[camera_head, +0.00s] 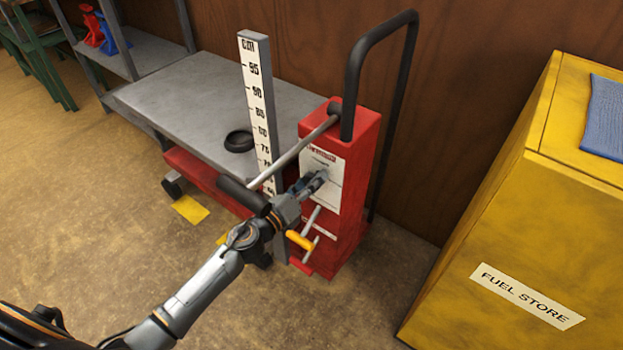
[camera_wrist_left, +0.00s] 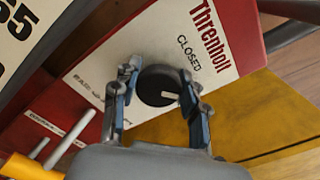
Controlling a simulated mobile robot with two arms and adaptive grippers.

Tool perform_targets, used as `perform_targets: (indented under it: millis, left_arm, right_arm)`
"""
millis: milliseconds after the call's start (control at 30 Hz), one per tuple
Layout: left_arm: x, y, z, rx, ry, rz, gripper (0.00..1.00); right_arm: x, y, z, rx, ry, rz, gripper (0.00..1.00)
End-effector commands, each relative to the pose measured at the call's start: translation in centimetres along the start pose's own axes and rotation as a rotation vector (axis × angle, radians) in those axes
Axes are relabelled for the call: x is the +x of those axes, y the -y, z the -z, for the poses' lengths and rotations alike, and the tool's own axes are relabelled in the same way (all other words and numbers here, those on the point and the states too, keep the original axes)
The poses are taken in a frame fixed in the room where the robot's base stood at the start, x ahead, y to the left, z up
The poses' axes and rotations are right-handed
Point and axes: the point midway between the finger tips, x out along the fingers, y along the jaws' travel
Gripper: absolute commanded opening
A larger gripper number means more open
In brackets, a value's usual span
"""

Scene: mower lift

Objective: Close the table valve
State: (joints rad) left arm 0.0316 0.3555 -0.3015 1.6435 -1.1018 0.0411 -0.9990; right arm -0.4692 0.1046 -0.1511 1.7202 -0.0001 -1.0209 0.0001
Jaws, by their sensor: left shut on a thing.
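The table valve is a round black knob (camera_wrist_left: 155,84) on the white label plate of the red lift column (camera_head: 350,225). In the left wrist view a short white mark sits on the knob's right part. The word "CLOSED" is printed above and to the right of the knob. My left gripper (camera_wrist_left: 160,98) is shut on the knob, one finger on each side. In the head view the left gripper (camera_head: 318,180) is against the column's label plate and hides most of the knob. My right gripper is not in view.
A yellow-ended pedal (camera_head: 300,240) sticks out below. The grey lift table (camera_head: 205,95) and upright cm scale (camera_head: 258,100) stand left. A yellow fuel store cabinet (camera_head: 520,235) stands right.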

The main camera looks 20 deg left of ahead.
Motion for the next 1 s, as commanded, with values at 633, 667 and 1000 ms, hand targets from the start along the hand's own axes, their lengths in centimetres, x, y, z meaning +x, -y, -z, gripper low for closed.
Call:
perform_targets:
  millis: [633, 667, 1000]
  left_arm:
    - [0.0, -0.2, -0.1, -0.601, 0.001, -0.002, 0.12]
    - [0.0, -0.2, -0.1, -0.626, 0.002, -0.002, 0.12]
    - [0.0, -0.4, 0.0, -0.825, 0.001, -0.001, 0.12]
  right_arm:
    - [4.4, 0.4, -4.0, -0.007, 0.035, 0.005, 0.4]
    - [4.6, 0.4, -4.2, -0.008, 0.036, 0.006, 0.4]
    - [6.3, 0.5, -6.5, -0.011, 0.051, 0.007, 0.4]
